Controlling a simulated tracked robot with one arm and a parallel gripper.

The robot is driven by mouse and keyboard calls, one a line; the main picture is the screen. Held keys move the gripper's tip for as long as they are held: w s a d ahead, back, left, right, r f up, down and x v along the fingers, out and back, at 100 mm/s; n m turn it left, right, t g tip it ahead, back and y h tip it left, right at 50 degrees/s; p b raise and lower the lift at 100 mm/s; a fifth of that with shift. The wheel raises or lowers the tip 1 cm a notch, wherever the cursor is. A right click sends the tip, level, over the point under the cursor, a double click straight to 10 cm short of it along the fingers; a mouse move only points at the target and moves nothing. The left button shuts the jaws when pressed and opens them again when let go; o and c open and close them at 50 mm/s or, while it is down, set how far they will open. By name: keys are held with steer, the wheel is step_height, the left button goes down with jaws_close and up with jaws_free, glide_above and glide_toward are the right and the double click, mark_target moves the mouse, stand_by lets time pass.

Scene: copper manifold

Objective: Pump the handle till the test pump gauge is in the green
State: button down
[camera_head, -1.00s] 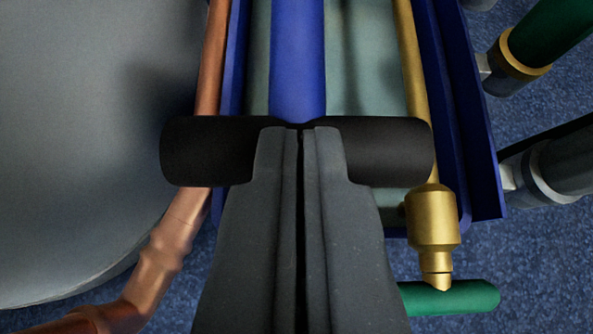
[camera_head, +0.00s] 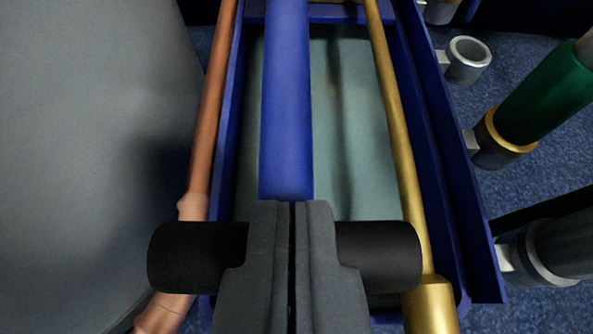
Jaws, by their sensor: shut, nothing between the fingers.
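The pump handle is a blue lever (camera_head: 287,100) running down the picture to a black crossbar grip (camera_head: 195,257). My gripper (camera_head: 291,206) is shut and empty, with its fingers lying across the middle of the black grip in the picture. The fingers hide the grip's centre and the joint with the blue lever. I cannot tell whether they press on the grip or hover just above it. Under the lever is the test pump's blue-framed trough (camera_head: 232,130) with a grey-green floor (camera_head: 350,120). The gauge is not in view.
A copper pipe (camera_head: 211,110) runs along the left of the trough, and a brass pipe (camera_head: 397,135) along the right. A large grey rounded body (camera_head: 80,150) fills the left. Green (camera_head: 548,95) and dark grey (camera_head: 565,250) cylinders stand in clamps at right.

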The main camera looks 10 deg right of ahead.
steer(key=r+p+v, duration=0.1)
steer(key=p+v, duration=0.4)
steer(key=v, duration=0.8)
steer(key=shift+w, duration=0.35)
stand_by(1.5)
